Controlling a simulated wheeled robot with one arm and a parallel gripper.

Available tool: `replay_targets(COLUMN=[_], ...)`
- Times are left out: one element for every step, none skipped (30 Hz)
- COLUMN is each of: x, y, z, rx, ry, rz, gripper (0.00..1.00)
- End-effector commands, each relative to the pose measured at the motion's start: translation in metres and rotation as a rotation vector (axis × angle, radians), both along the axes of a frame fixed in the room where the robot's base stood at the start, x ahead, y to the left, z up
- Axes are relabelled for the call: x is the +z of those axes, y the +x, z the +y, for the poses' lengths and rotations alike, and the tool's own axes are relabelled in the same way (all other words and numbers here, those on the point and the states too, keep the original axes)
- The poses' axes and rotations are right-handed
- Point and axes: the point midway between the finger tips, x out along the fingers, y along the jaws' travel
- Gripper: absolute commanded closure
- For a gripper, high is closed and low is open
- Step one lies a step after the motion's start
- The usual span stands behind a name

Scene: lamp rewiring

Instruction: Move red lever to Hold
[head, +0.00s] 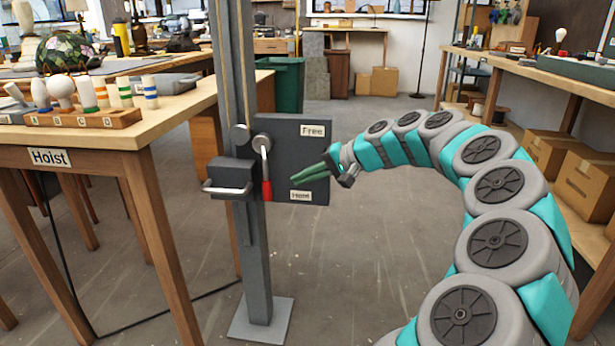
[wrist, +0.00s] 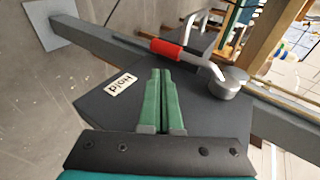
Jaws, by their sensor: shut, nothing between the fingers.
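The lever has a red grip (head: 267,190) and a metal arm, and hangs downward from a round pivot on a dark plate (head: 290,135) fixed to a grey post. A "Free" label (head: 312,130) is at the plate's upper part and a "Hold" label (head: 301,196) at its lower part. The red grip points down, to the left of the Hold label. My gripper (head: 308,175) is shut and empty, its green fingers in front of the plate, right of the lever and apart from it. In the wrist view the fingers (wrist: 160,75) lie between the Hold label (wrist: 121,84) and the pivot (wrist: 230,82), with the red grip (wrist: 167,47) beyond the tips.
A grey box with a metal handle (head: 228,188) is on the post, left of the lever. A wooden table (head: 150,130) with a "Hoist" label stands at left. The post's base plate (head: 261,318) is on the floor. Floor right of the post is open below my arm.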

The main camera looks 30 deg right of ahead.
Motion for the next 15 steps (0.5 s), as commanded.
replay_targets(x=[-0.005,-0.007,-0.01,-0.011,-0.013,-0.016,-0.018,-0.02,-0.022,-0.024,-0.026,-0.029,-0.031,-0.032,-0.035], y=[0.001,0.002,0.003,0.003,0.004,0.006,0.007,0.008,0.009,0.01,0.011,0.013,0.014,0.015,0.016], z=[0.003,0.004,0.005,0.006,0.008,0.009,0.011,0.012,0.014,0.016,0.018,0.02,0.022,0.024,0.026], rx=[0.003,0.003,0.003,0.002,0.003,0.003,0.003,0.002,0.002,0.002,0.002,0.003,0.003,0.004,0.004], ry=[0.026,0.028,0.023,0.023,0.022,0.022,0.022,0.021,0.021,0.021,0.021,0.021,0.022,0.022,0.022], rz=[-0.016,-0.018,-0.016,-0.015,-0.014,-0.014,-0.014,-0.014,-0.014,-0.014,-0.014,-0.013,-0.012,-0.011,-0.011], gripper=[1.0,1.0,1.0,1.0,1.0,1.0,1.0,1.0,1.0,1.0,1.0,1.0,1.0,1.0,1.0])
